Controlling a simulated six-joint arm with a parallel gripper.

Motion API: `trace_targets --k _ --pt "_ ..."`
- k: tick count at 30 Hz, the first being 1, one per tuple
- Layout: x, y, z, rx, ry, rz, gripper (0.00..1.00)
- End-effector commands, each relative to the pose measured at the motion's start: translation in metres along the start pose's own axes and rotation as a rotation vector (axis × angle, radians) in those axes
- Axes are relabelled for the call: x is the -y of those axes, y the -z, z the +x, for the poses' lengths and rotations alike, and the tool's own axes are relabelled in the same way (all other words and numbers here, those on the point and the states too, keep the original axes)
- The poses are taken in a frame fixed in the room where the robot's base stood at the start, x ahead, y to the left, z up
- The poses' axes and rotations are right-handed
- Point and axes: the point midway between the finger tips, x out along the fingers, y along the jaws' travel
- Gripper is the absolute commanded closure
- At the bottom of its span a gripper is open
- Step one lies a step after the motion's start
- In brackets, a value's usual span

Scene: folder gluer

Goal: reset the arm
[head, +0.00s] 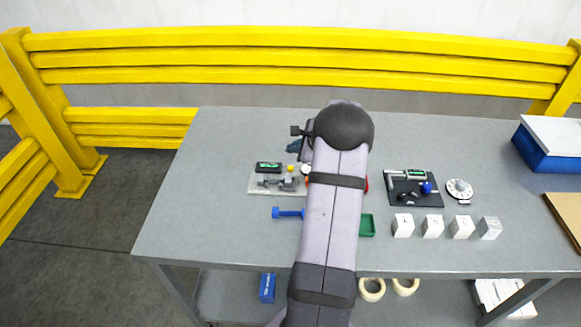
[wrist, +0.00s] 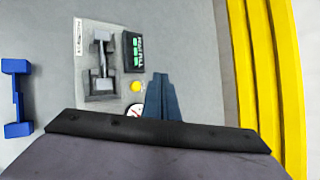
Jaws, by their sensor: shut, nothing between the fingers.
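My arm reaches over the grey table (head: 225,135) in the head view, and its links hide much of the middle. In the wrist view my gripper (wrist: 161,86) shows as dark tapered fingers, shut with nothing held. It appears above the table close to a yellow button and a white dial, partly covering the dial. In the head view the gripper is mostly hidden by my arm.
A light board (head: 254,188) holds a grey part and a green display. A blue dumbbell-shaped part (head: 287,213) lies in front. Right are a black board (head: 431,200), several white blocks (head: 403,226) and a blue box (head: 546,153). A yellow guard rail (head: 230,58) stands behind.

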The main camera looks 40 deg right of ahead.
Motion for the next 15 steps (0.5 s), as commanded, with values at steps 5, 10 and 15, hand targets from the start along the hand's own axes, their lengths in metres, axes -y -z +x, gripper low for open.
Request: trace_targets --k 5,10,15 --pt "0.000 0.000 0.000 0.000 0.000 0.000 1.00" --pt "0.000 0.000 0.000 0.000 0.000 0.000 1.00" --pt "-0.011 -0.015 0.001 0.008 -0.030 -0.052 1.00"
